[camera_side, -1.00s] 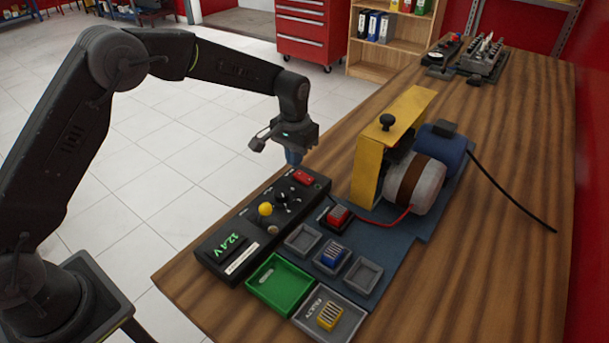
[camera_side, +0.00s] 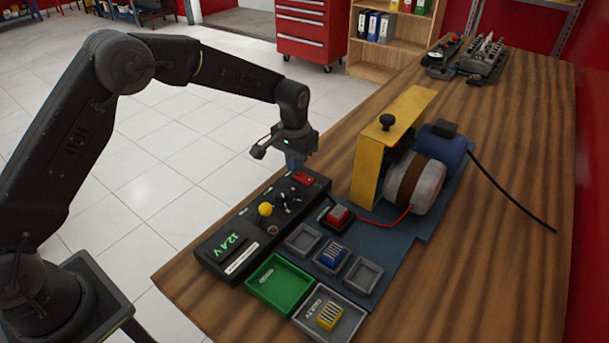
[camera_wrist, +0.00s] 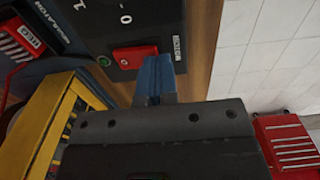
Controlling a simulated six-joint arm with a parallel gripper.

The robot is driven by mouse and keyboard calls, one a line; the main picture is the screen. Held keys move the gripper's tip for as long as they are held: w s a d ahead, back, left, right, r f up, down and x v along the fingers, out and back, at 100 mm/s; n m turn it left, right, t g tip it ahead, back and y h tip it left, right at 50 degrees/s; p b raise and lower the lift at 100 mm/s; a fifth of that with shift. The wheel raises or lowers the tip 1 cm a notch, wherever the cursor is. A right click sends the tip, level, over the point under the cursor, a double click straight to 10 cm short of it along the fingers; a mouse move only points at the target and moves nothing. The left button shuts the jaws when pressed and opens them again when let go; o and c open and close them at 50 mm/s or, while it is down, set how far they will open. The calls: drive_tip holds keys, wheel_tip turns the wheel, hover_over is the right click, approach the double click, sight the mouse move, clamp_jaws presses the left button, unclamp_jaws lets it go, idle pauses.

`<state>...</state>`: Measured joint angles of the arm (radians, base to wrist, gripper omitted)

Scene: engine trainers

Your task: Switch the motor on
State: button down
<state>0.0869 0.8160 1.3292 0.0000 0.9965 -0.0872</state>
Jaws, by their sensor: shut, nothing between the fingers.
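The red motor switch (camera_side: 303,178) sits at the far end of the black control box (camera_side: 262,222). In the wrist view the red switch (camera_wrist: 135,55) lies beside a label that seems to read MOTOR. My gripper (camera_side: 294,162) is shut and empty, its blue fingers pointing down just above the box's far end. In the wrist view its fingertips (camera_wrist: 154,64) are right beside the red switch and overlap its edge. I cannot tell whether they touch it.
A yellow-topped lever (camera_side: 265,209) and a dark knob stand on the box, which reads 12.4 V. A green tray (camera_side: 280,284), a grey tray and small sockets lie nearer. A red wire (camera_side: 385,222) runs to the motor.

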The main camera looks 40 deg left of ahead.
drive_tip(key=shift+f, duration=0.55)
wheel_tip(320, 180, up, 7)
idle(0.9)
drive_tip(key=shift+r, duration=0.1)
